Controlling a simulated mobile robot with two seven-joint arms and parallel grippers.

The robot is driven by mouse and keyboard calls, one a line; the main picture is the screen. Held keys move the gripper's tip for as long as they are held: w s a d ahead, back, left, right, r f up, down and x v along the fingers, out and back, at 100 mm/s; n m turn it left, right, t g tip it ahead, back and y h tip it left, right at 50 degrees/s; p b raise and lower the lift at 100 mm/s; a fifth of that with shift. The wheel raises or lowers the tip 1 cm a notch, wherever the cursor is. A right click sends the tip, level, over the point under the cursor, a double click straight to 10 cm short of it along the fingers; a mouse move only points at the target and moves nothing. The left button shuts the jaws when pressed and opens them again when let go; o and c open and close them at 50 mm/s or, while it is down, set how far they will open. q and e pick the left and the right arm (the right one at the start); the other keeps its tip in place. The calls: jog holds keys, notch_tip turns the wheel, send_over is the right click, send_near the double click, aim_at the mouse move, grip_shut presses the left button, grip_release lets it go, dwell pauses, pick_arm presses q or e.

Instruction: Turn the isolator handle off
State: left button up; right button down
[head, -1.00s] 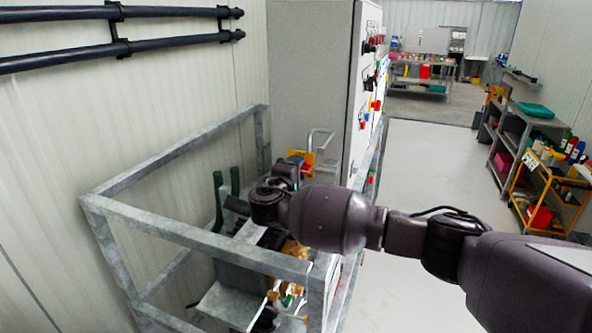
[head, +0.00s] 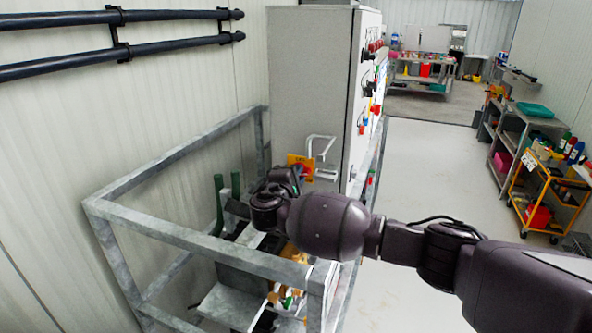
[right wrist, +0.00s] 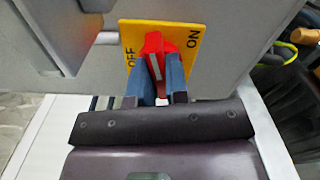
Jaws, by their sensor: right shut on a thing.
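The isolator has a yellow plate (right wrist: 188,40) marked OFF on the left and ON on the right in the right wrist view. Its red handle (right wrist: 154,50), with a pale stripe, stands between the two words, slightly tilted. My right gripper (right wrist: 156,82) is shut on the red handle, with a blue-grey finger on each side. In the head view the yellow plate (head: 294,159) and a bit of the red handle (head: 307,171) show just beyond my right gripper (head: 296,178). My left gripper is not in view.
A galvanised frame (head: 180,233) surrounds the pump beneath my right arm. A tall grey cabinet (head: 312,85) with controls on its side stands behind. Dark pipes (head: 170,50) run along the left wall. The floor (head: 430,170) to the right is clear, with shelves and a yellow trolley beyond.

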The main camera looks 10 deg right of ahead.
jog(key=n+p, duration=0.1)
jog(key=n, duration=0.2)
jog(key=shift+n, duration=1.3)
jog(key=n, duration=0.4)
jog(key=shift+n, duration=0.3)
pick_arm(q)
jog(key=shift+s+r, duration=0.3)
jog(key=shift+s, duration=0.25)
pick_arm(e)
jog(key=shift+n, duration=2.5)
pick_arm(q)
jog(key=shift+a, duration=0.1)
pick_arm(e)
jog(key=c, duration=1.1)
grip_release()
